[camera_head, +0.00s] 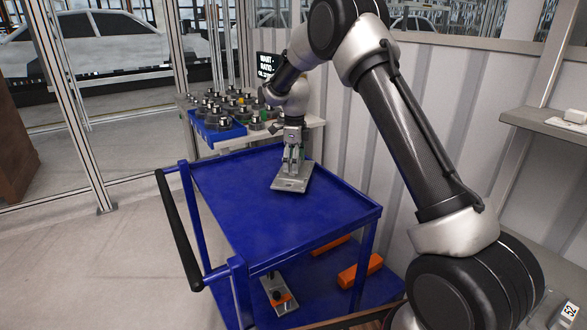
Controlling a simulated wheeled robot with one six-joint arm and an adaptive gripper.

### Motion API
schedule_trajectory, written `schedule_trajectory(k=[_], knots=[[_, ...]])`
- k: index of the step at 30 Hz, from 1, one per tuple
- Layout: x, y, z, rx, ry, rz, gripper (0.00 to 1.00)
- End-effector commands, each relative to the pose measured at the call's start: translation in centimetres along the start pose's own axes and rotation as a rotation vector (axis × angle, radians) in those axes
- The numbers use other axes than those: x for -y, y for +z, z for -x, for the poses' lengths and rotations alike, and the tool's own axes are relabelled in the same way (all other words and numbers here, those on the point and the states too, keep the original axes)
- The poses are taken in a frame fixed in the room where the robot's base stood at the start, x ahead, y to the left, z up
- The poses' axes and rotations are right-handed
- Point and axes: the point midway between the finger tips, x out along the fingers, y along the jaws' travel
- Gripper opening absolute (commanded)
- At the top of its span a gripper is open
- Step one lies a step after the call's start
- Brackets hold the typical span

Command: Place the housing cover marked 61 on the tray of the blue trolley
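The blue trolley (250,212) stands in the middle of the camera_head view, its flat top tray in full sight. A grey, flat housing cover (291,184) is at the rear right part of the top tray. My gripper (292,165) points down at the cover, with its fingers at the raised middle of the cover. The fingers look closed on that raised part. The cover looks at or very near the tray surface; I cannot tell whether it touches. No number can be read on it.
Behind the trolley, a bench holds a blue tray (217,134) with several round metal parts. Orange blocks (360,270) and a grey part with an orange piece (277,295) lie on the trolley's lower shelf. A black handle (178,230) is at the left. The top tray's front is clear.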

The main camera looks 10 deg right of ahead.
Motion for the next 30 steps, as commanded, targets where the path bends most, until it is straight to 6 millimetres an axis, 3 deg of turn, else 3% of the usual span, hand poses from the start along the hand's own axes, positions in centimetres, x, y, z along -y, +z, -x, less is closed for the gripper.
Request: schedule_trajectory(k=[4, 14, 15, 18, 30], knots=[[0.0, 0.0, -2.0, -0.001, 0.001, 0.0, 0.39], [0.0, 0.0, -2.3, 0.0, 0.0, 0.0, 0.39], [0.0, 0.0, -2.4, 0.0, 0.0, 0.0, 0.82], [0.0, 0.0, -2.4, 0.0, 0.0, 0.0, 1.0], [0.0, 0.0, -2.2, 0.0, 0.0, 0.0, 1.0]])
